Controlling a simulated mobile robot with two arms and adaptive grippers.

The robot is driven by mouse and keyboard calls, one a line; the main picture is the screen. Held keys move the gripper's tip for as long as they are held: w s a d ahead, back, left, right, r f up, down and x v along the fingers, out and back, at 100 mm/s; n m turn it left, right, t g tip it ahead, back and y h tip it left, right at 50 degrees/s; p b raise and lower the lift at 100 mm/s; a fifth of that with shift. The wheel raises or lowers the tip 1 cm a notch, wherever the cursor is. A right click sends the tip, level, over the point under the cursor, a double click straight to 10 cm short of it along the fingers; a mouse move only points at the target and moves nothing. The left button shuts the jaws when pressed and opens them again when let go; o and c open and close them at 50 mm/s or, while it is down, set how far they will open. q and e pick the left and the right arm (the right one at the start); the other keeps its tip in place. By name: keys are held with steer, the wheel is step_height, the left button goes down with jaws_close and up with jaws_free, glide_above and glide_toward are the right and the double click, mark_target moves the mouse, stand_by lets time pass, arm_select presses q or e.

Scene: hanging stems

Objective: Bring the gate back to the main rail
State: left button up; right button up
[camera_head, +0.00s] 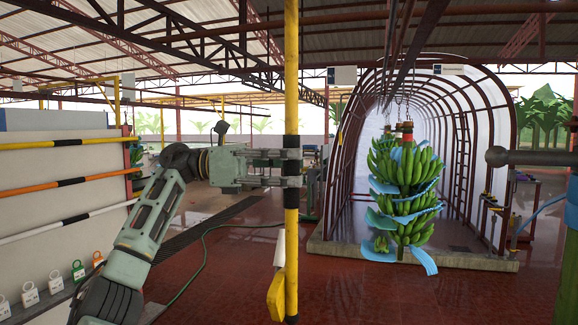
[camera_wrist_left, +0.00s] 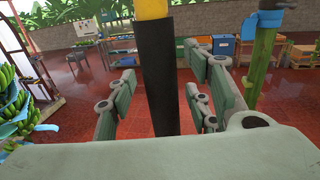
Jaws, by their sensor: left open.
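A yellow pole with a black band (camera_head: 291,100) hangs upright in the middle of the head view. Its black part (camera_wrist_left: 160,85) also stands in the left wrist view. My left gripper (camera_head: 293,168) is open, with its fingers around the pole at the black band. In the left wrist view, the fingers (camera_wrist_left: 160,105) stand on both sides of the pole with gaps, so they are not closed on it. A dark overhead rail (camera_head: 412,45) runs toward the arched tunnel. I cannot clearly pick out the gate or where the pole joins it above. My right gripper is not in view.
A green banana bunch with blue sheets (camera_head: 403,190) hangs right of the pole, before the arched tunnel (camera_head: 470,120). A grey bar with a round end (camera_head: 520,157) juts in at right. A white panel with striped bars (camera_head: 60,190) stands left. Red floor lies open between.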

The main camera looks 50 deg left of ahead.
arm_select(q)
steer(key=v, duration=1.2)
steer(key=shift+r, duration=0.1)
stand_by(0.6)
